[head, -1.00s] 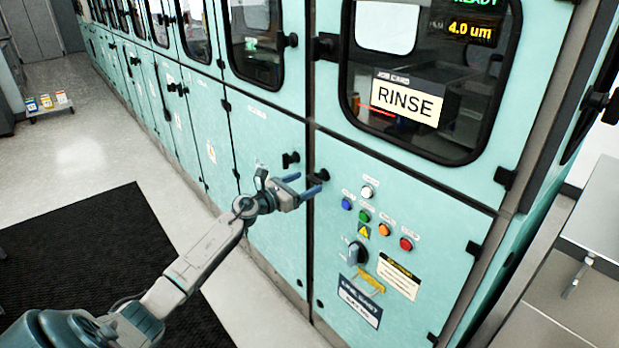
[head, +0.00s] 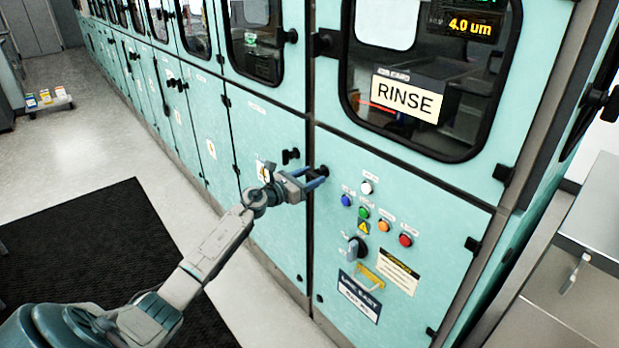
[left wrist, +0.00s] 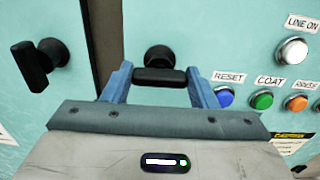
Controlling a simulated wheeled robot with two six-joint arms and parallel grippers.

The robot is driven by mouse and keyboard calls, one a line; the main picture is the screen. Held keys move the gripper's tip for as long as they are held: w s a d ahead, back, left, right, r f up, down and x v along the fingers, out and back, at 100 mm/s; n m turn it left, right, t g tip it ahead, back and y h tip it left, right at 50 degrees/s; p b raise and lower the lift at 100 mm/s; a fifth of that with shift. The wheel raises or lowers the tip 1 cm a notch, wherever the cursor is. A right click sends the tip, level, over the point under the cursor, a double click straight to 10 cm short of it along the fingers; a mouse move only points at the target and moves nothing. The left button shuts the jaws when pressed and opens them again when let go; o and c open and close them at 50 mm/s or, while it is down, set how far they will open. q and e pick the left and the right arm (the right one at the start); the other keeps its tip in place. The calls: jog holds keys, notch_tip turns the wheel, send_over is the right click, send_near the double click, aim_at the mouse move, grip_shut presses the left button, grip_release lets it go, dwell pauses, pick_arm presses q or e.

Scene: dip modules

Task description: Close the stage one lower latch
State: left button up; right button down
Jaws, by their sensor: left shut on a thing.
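A black latch (head: 322,171) sits on the left edge of the teal lower door, under the RINSE window. In the left wrist view, this latch (left wrist: 160,60) has a round base and a bar handle lying about level. My left gripper (head: 314,178) is at the latch, with its blue fingers on either side of the handle; the left wrist view shows the gripper (left wrist: 160,84) shut on it. The fingers partly hide the latch in the head view. My right gripper is in neither view.
A second black latch (head: 290,156) is on the neighbouring panel to the left, its handle more upright in the left wrist view (left wrist: 38,64). Coloured buttons (head: 364,214), a rotary switch (head: 356,250) and a yellow handle (head: 368,278) are on the lower door. The floor (head: 110,150) left is open.

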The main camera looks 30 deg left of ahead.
pick_arm(q)
jog(key=shift+r+n+p, duration=0.1)
jog(key=shift+n+p, duration=0.5)
jog(key=shift+n, duration=0.2)
jog(key=shift+n+p, duration=0.8)
jog(key=shift+n, duration=0.4)
jog(key=n+p, duration=0.1)
jog(key=n, duration=0.1)
jog(key=shift+a+n+p, duration=0.1)
jog(key=shift+n+p, duration=0.25)
jog(key=shift+n, duration=0.05)
jog(key=n+p, duration=0.1)
jog(key=n, duration=0.1)
jog(key=shift+n+p, duration=0.4)
jog(key=n+p, duration=0.3)
jog(key=n, duration=0.1)
jog(key=shift+f+n+p, duration=0.15)
jog(key=shift+n+p, duration=0.4)
jog(key=shift+n, duration=0.5)
jog(key=shift+f+n+p, duration=0.1)
jog(key=shift+n+p, duration=0.4)
jog(key=shift+n, duration=0.55)
